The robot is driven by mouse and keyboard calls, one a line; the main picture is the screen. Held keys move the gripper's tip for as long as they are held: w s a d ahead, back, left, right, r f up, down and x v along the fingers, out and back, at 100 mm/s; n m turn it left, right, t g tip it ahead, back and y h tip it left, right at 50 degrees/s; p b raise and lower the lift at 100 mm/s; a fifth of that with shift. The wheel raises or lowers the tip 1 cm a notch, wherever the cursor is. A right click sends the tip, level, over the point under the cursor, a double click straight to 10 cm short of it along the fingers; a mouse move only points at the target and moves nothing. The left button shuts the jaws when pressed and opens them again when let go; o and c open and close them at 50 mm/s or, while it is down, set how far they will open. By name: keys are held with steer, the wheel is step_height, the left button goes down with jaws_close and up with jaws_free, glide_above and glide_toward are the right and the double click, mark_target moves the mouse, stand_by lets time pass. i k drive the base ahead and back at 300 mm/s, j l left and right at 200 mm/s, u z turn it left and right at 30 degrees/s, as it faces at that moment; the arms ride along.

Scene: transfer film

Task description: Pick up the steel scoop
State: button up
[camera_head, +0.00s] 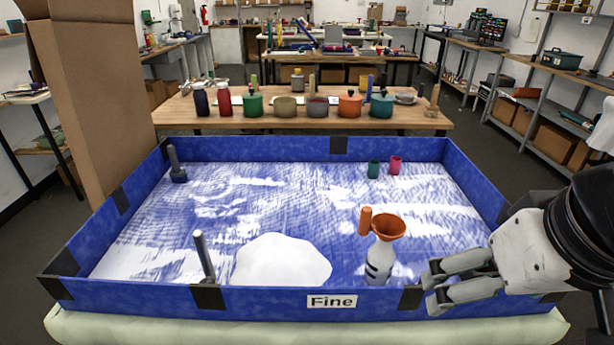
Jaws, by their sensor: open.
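A grey metal handle (203,254) stands slightly tilted inside the blue-walled tray (260,299), near its front wall at the left. It may be the steel scoop; its lower end is hidden behind the wall. A darker grey upright tool (175,162) with a dark foot stands at the tray's back left, and I cannot tell for sure which of the two is the scoop. My gripper (436,283) is open and empty at the tray's front right, its fingers pointing left, well apart from both tools.
A white powder mound (283,261) lies between bottle and metal handle. Green (374,169) and pink (395,165) cups stand at the back.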

mark_target(198, 237)
steer(key=j+u, duration=0.2)
steer(key=u, duration=0.2)
steer(key=j+u, duration=0.45)
steer(key=u, duration=0.3)
steer(key=i+l, duration=0.05)
